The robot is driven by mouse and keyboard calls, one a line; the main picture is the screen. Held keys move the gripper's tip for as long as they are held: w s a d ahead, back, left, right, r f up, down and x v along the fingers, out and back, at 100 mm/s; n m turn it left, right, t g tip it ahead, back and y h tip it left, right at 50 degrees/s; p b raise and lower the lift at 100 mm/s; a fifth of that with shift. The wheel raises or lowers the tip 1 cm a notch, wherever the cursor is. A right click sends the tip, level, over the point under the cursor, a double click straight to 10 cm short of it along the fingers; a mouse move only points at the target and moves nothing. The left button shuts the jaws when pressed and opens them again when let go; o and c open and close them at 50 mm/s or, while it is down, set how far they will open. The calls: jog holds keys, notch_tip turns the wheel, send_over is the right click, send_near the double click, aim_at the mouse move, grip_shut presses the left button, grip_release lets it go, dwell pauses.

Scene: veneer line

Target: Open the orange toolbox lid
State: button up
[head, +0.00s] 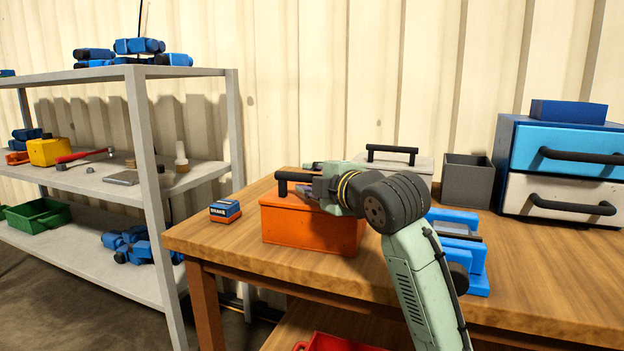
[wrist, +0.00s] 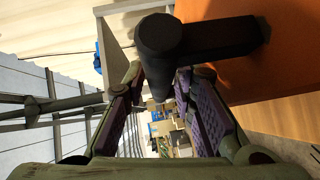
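The orange toolbox (head: 312,228) stands on the wooden table, its lid closed. Its black handle (head: 287,177) is on top of the lid. My gripper (head: 310,181) reaches in from the right at lid height, its fingers spread at the handle. In the wrist view, the black handle (wrist: 205,40) crosses the top, and its rounded near part lies at the gap between the padded fingers (wrist: 158,88). The orange lid (wrist: 228,82) fills the upper right there. Contact between fingers and handle cannot be told. My wrist hides the toolbox's right upper part.
A small blue-and-orange box (head: 225,211) stands left of the toolbox. A grey box with a black handle (head: 392,155) is behind. A blue part (head: 453,240), a dark bin (head: 467,181) and a drawer unit (head: 562,165) stand right. Grey shelving (head: 145,140) is left.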

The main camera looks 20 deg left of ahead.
grip_shut()
jog(key=shift+r, duration=0.15)
dwell(0.4)
